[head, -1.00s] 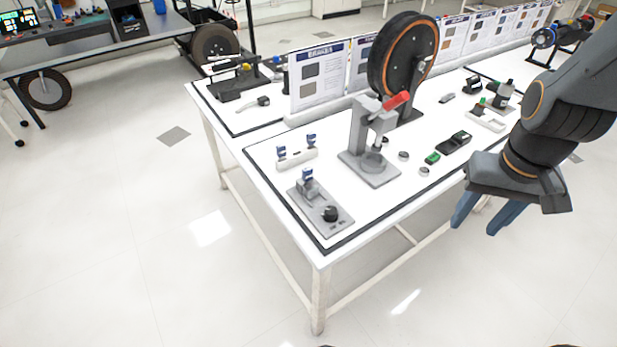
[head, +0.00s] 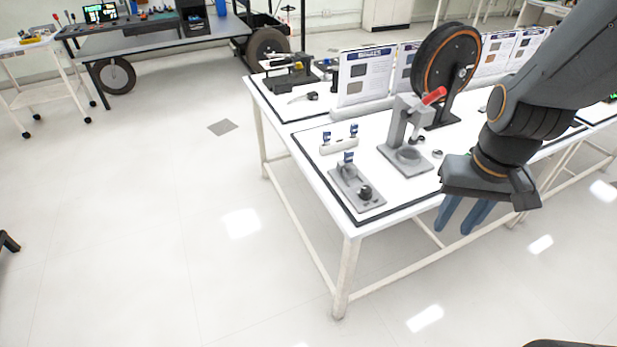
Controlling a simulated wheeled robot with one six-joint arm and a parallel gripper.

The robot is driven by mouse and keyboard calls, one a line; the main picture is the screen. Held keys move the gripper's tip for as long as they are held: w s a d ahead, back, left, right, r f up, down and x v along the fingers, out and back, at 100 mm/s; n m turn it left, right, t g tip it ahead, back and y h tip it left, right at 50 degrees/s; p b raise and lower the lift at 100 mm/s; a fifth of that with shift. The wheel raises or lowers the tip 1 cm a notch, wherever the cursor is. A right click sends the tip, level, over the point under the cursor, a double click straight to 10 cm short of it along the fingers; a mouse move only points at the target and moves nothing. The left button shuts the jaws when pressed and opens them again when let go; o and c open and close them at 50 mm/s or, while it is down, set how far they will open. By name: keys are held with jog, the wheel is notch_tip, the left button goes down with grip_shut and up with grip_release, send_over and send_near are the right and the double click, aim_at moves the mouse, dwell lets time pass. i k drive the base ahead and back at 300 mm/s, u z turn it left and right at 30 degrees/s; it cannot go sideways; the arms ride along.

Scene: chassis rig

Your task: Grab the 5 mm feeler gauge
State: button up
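No feeler gauge can be told for certain in the head view. Two small blue-topped pieces (head: 340,132) stand on a white rack (head: 340,146) on the near white table. Another blue-topped piece (head: 348,158) stands on a grey plate fixture with a black knob (head: 364,192). Any size marks are too small to read. My gripper (head: 451,231) hangs at the right, pointing down, with its two blue fingers apart and nothing seen between them. In the picture it is right of the rack and fixture, overlapping the table's near edge.
A grey press with a red handle (head: 433,96) stands on the table (head: 365,226) between the rack and my arm. A large black wheel (head: 447,62) and upright info boards (head: 366,75) stand behind. A workbench (head: 150,32) and white cart (head: 35,45) are at far left.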

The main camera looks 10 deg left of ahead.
aim_at(348, 156)
jog(key=u, duration=0.75)
jog(key=k, duration=1.05)
jog(key=u, duration=1.2)
jog(key=i, duration=1.75)
jog(key=z, duration=1.35)
jog(key=i, duration=0.65)
jog(key=z, duration=0.65)
